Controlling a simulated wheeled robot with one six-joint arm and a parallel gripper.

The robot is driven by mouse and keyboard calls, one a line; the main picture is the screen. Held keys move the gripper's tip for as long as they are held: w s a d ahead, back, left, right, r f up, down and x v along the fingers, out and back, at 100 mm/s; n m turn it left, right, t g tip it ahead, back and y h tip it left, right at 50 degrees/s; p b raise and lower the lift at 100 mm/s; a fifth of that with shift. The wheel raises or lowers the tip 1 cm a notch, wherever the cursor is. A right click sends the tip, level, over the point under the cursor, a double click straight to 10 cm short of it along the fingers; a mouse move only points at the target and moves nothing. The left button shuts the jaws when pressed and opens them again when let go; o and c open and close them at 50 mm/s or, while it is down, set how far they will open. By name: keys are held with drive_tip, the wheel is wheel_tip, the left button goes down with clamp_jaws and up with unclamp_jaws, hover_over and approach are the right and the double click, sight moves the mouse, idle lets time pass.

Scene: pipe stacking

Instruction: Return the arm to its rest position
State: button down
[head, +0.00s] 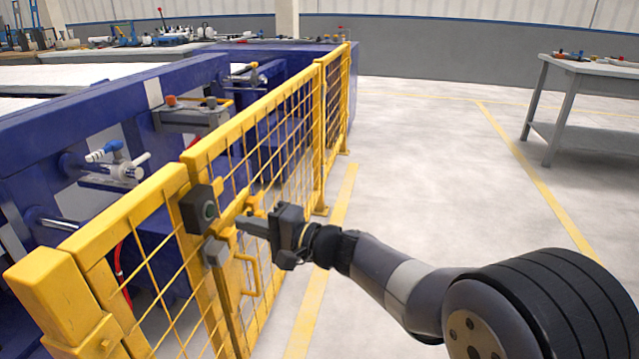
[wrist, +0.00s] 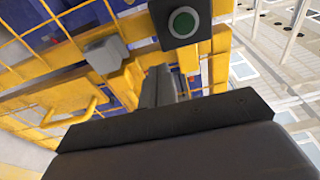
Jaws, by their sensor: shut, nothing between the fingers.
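My arm reaches out from the lower right in the head view. My gripper (head: 245,222) is shut and empty, close in front of the yellow mesh fence. It points at the post that carries a dark box with a green button (head: 208,211). In the wrist view, my shut fingers (wrist: 163,85) lie just below the green button (wrist: 183,22). I cannot tell whether the fingertips touch the post or the box.
A grey latch block (head: 215,251) and a yellow handle (head: 248,276) sit on the yellow fence (head: 262,115). Blue machinery (head: 95,105) stands behind it. A grey table (head: 590,75) stands far right. The floor (head: 430,160) between is clear.

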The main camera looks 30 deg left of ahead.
drive_tip(key=shift+w, duration=0.15)
drive_tip(key=b, duration=0.1)
approach(229, 191)
drive_tip(key=a, duration=0.3)
drive_tip(key=shift+s+a, duration=0.3)
drive_tip(key=shift+a, duration=0.55)
